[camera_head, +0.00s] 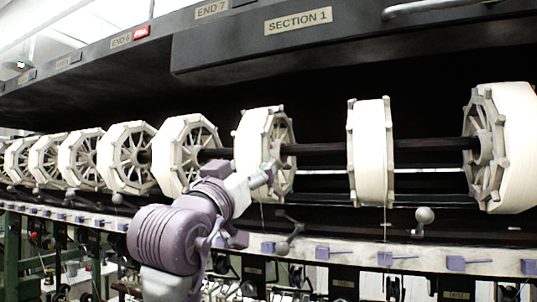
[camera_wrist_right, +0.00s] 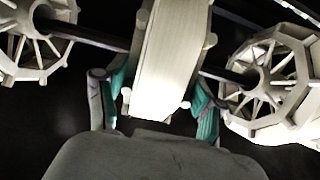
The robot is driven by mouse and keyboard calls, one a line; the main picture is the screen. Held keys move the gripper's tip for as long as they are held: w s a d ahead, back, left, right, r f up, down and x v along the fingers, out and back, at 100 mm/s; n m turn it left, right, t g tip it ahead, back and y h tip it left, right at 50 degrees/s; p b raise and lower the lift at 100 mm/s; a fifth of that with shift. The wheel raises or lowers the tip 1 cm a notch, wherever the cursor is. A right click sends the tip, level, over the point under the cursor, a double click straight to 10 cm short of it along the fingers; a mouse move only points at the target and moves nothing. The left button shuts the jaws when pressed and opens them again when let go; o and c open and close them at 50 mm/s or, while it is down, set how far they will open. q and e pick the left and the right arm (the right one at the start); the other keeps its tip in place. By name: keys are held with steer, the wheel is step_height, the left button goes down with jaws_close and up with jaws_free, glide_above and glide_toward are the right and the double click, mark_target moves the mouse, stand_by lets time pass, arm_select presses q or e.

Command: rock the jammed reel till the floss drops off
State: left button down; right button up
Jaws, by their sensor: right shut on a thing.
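My right gripper (camera_head: 264,176) reaches up to a reel (camera_head: 280,145) wound with a wide cream floss band (camera_head: 248,143), on the dark shaft below the machine hood. In the right wrist view my right gripper (camera_wrist_right: 162,92) has one teal-padded finger on each side of this reel's floss-covered rim (camera_wrist_right: 165,60), and it is shut on the reel. The floss is still wound around the rim. The frames do not show clearly whether the reel is jammed. My left gripper is not in view.
More cream-wound reels line the shaft, including one to the right (camera_head: 371,150) and one at the far right (camera_head: 500,148). A red tag (camera_head: 141,32) marks the hood beside END 6. A ledge with purple blocks (camera_head: 322,252) and ball-ended levers (camera_head: 424,215) runs below.

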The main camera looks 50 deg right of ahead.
steer(key=o, duration=1.4)
steer(key=shift+c, duration=0.2)
steer(key=shift+c, duration=0.2)
steer(key=shift+s+a+f, duration=0.15)
steer(key=shift+a+f, duration=0.1)
steer(key=shift+a, duration=0.05)
steer(key=b+v, duration=0.6)
steer(key=v, duration=0.6)
steer(key=shift+a, duration=0.2)
steer(key=shift+r, duration=0.15)
